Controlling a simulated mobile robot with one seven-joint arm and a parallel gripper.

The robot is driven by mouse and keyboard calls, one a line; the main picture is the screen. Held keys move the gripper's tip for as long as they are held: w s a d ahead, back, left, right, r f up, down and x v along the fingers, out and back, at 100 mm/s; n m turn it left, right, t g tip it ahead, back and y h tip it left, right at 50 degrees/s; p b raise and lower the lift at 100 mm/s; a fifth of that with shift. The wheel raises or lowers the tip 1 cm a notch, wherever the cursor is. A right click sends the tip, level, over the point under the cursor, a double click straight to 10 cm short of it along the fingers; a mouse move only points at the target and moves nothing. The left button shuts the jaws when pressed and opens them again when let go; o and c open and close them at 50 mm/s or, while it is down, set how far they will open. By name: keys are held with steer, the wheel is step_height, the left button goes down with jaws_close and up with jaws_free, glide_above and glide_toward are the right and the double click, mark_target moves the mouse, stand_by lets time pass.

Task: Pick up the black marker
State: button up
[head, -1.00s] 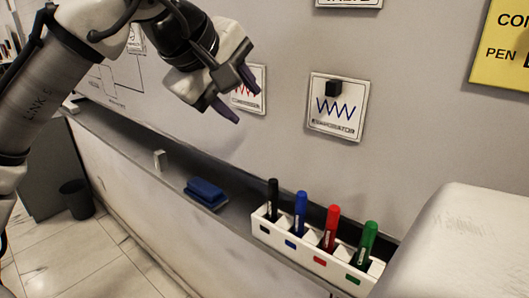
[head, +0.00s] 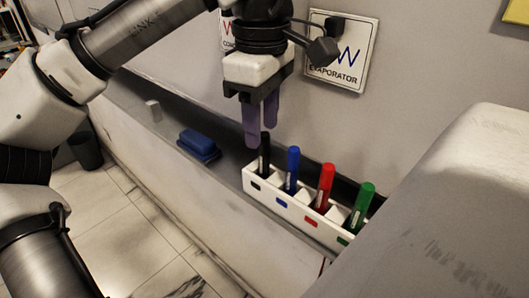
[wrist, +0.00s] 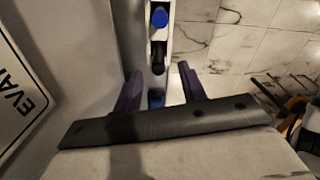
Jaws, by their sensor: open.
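The black marker (head: 264,153) stands upright in the leftmost slot of a white marker holder (head: 300,212) on the ledge. My gripper (head: 261,136) is open and points down just above the black marker, slightly to its left in the head view. In the wrist view the open fingers (wrist: 162,88) show below the dark end of the black marker (wrist: 158,58), with nothing held between them. The lower part of the marker is hidden in its slot.
Blue (head: 291,170), red (head: 325,187) and green (head: 359,206) markers stand in the same holder. A blue eraser (head: 199,143) lies on the ledge to the left. The wall with an evaporator sign (head: 342,52) is close behind my gripper.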

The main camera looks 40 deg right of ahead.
mark_target(264, 153)
steer(key=shift+s+d+f+p, duration=0.1)
steer(key=shift+f+p, duration=0.7)
steer(key=shift+f, duration=2.3)
jaws_close()
